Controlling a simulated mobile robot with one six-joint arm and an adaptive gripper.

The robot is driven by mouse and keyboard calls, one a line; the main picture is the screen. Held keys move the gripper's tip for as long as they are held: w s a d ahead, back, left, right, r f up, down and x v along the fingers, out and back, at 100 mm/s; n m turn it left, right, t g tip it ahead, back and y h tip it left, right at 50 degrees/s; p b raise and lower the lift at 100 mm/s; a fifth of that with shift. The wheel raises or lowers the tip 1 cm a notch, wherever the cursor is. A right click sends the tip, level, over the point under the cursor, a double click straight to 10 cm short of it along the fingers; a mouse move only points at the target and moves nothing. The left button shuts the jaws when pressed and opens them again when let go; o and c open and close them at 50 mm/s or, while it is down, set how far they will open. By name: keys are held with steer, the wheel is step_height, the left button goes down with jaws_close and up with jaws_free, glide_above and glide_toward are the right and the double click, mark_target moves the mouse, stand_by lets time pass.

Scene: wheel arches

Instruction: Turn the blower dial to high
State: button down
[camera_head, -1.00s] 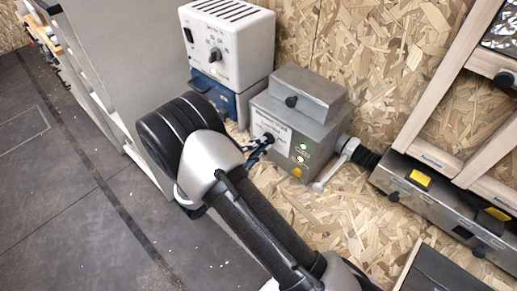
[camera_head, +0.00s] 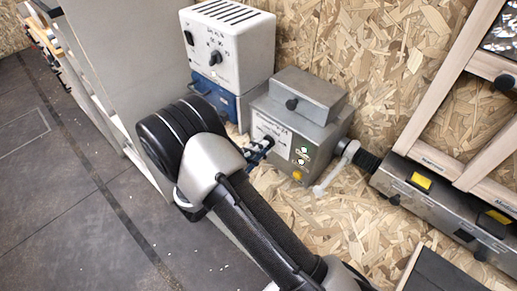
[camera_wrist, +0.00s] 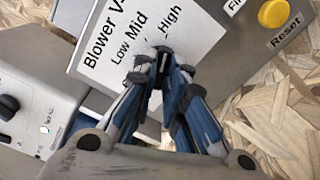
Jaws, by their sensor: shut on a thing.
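The blower dial (camera_wrist: 162,49) is a small dark knob on the white label plate of a grey metal box (camera_head: 268,103). The label plate (camera_wrist: 196,32) reads "Blower", "Low", "Mid" and "High" in the wrist view. My gripper (camera_wrist: 160,60) is shut on the dial, with its blue and black fingers on either side of it. The fingers hide most of the dial, so I cannot tell which word it points at. In the head view my gripper (camera_head: 260,147) is at the box's front face, and the dial is hidden there.
A yellow Reset button (camera_wrist: 273,13) sits beside the label plate.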

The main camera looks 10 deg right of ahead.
steer(key=c, duration=1.6)
jaws_free()
steer(key=shift+c, duration=0.2)
steer(key=v, duration=1.2)
